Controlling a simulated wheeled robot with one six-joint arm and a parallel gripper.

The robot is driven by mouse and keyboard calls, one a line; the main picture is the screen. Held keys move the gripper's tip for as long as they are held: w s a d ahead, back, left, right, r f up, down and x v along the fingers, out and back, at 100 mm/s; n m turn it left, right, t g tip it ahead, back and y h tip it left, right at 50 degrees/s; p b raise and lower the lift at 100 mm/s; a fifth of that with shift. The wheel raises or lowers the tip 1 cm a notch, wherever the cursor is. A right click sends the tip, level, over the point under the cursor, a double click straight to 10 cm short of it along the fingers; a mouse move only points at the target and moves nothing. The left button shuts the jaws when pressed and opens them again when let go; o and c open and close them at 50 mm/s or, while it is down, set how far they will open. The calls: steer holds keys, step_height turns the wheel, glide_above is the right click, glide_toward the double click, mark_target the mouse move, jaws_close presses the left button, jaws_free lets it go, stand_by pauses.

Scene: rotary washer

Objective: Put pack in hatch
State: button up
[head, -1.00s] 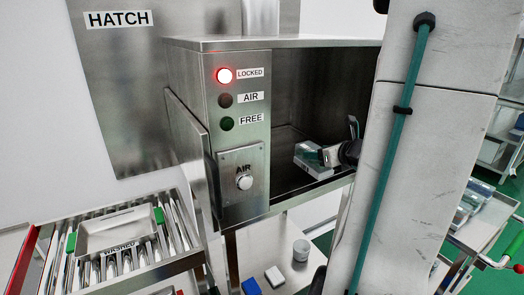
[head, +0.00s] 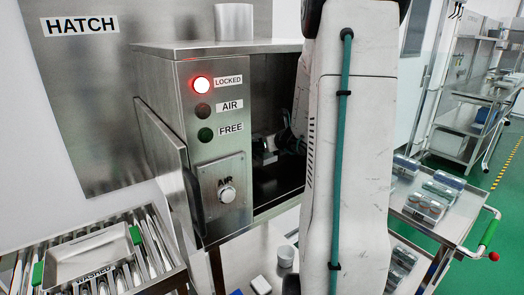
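The hatch (head: 180,90) is a steel cabinet on the left, with its door (head: 165,165) swung open to the left. My gripper (head: 264,150) is inside the dark chamber, partly hidden by my own arm. A small pale grey shape (head: 260,146) at the fingers may be the pack. It is too dark and small to tell whether the fingers are closed on it. The red lamp (head: 201,84) beside LOCKED is lit. The AIR lamp (head: 203,110) and the FREE lamp (head: 205,134) are dark. The AIR button (head: 226,193) is below them.
A tray marked WASHED (head: 90,256) lies on rollers at the lower left. A cup (head: 286,256) and a white block (head: 261,284) are on a surface below the hatch. A trolley (head: 440,237) with several packs stands at the right. Green floor lies beyond.

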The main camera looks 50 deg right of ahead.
steer(key=f, duration=0.1)
steer(key=w+f, duration=0.1)
steer(key=shift+w+d+f, duration=0.2)
steer(key=shift+f, duration=0.6)
steer(key=shift+f, duration=0.15)
steer(key=o, duration=1.1)
steer(key=shift+s+r, duration=0.3)
steer(key=v, duration=1.1)
steer(key=shift+s+a+r, duration=0.1)
steer(key=shift+s+a, duration=0.05)
steer(key=shift+s, duration=0.05)
